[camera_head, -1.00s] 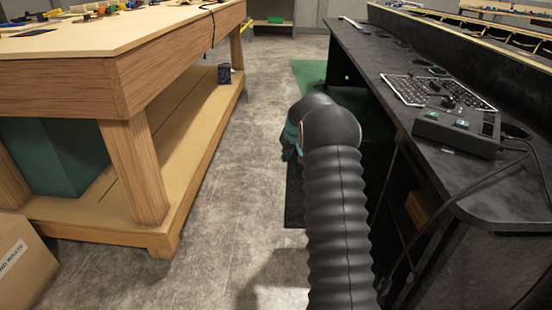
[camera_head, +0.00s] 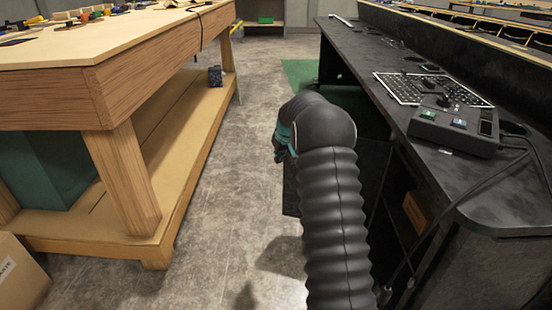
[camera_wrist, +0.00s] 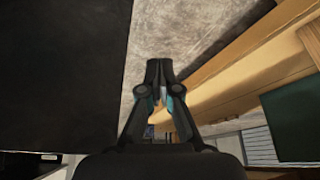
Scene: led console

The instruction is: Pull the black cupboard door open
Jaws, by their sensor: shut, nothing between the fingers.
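The black cupboard door fills the left of the wrist view as a flat dark panel (camera_wrist: 60,75). In the head view a dark strip of it (camera_head: 291,190) shows left of my arm, standing out from the console into the aisle; most is hidden behind the arm. The cupboard's dark inside shows right of the arm. My gripper (camera_wrist: 159,68) is shut and empty, its fingers just to the right of the panel in the wrist view; I cannot tell whether they touch it. In the head view its fingers are hidden behind my arm.
The black console top (camera_head: 465,185) carries a control box (camera_head: 455,128) with a hanging cable. An orange-brown box (camera_head: 416,211) sits inside the cupboard. A wooden workbench (camera_head: 122,180) borders the left, with a carton (camera_head: 20,275) before it. The floor between is clear.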

